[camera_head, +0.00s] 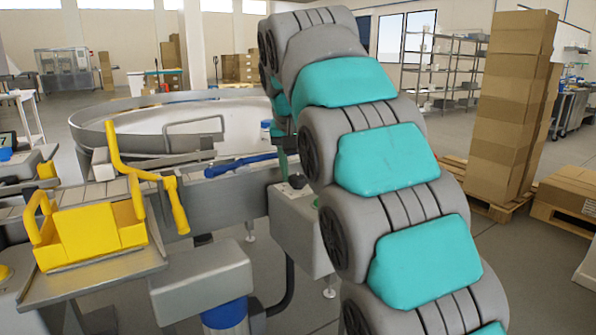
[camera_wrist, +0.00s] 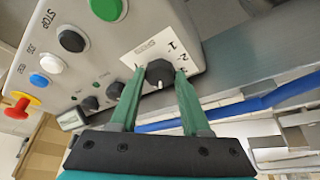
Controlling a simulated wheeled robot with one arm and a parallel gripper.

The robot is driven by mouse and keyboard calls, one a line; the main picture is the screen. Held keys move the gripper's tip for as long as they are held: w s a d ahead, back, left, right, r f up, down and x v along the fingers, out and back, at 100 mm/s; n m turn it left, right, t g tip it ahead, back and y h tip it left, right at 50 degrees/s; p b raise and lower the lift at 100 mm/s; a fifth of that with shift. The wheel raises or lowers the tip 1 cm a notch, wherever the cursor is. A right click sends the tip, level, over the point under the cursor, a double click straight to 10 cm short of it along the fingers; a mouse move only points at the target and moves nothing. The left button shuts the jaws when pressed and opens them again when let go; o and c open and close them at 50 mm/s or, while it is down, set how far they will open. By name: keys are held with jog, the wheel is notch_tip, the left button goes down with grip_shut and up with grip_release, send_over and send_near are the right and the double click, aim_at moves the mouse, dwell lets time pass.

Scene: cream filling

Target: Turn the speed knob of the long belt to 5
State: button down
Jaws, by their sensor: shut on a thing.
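The black speed knob (camera_wrist: 160,73) sits on a white scale plate (camera_wrist: 145,50) at the corner of the grey control box (camera_wrist: 215,25). The digits 1, 2 and what looks like 3 show on the right of the plate. A small pale mark shows on the near side of the knob; I cannot tell which number it points to. My gripper (camera_wrist: 159,82) has its green fingers on both sides of the knob, shut on it.
Beside the knob the box carries a green button (camera_wrist: 108,8), a black STOP button (camera_wrist: 72,40), a white button (camera_wrist: 51,63), a blue button (camera_wrist: 38,80) and smaller black knobs (camera_wrist: 90,103). A yellow guard (camera_head: 95,228) stands left. A round metal table (camera_head: 175,125) lies behind.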

jog(key=shift+a+m+h, duration=0.1)
jog(key=shift+m+h, duration=0.2)
jog(key=shift+m, duration=0.3)
jog(key=shift+c, duration=1.8)
grip_release()
